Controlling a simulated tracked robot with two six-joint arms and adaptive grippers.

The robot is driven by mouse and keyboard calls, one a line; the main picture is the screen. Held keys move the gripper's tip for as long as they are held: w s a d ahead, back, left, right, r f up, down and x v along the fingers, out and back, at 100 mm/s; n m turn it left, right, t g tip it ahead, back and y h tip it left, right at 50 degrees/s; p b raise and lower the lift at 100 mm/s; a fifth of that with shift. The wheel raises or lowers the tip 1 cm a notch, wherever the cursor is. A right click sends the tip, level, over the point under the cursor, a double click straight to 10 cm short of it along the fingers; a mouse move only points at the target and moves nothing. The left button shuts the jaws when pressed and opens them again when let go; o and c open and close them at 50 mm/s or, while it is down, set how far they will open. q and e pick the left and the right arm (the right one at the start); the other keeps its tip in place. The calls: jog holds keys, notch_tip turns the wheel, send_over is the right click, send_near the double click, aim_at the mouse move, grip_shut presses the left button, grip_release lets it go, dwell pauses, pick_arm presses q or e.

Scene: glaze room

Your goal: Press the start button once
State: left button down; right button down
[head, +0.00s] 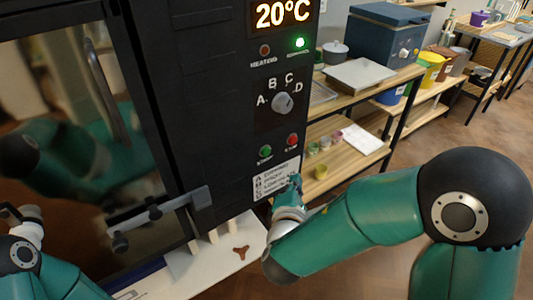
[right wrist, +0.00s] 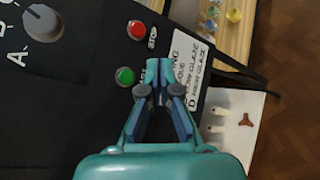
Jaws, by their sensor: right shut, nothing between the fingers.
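The green button (head: 265,151), which looks like the start button, sits low on the black control panel; its label is too blurred to read surely. It also shows in the right wrist view (right wrist: 125,76). The red stop button (head: 292,140) is beside it, also in the right wrist view (right wrist: 136,30). My right gripper (head: 295,183) is shut and empty, in front of the panel's lower part near the white label. In the right wrist view its fingertips (right wrist: 157,72) appear just right of the green button, apart from it. My left gripper cannot be made out; only left arm parts show.
Above the buttons are a selector knob (head: 283,103) marked A to D, a lit green lamp (head: 300,43), an unlit red lamp (head: 265,50) and a display (head: 283,14) reading 20°C. A white shelf (head: 215,262) juts out below. A wooden rack (head: 345,165) stands right.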

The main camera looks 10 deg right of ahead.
aim_at(266, 152)
jog(key=shift+w, duration=0.1)
jog(key=w+a+p, duration=0.2)
jog(key=w+a, duration=0.1)
jog(key=w, duration=0.5)
jog(key=shift+f, duration=0.1)
dwell(1.4)
jog(key=shift+w+a+b, duration=0.15)
jog(key=shift+w+b, duration=0.25)
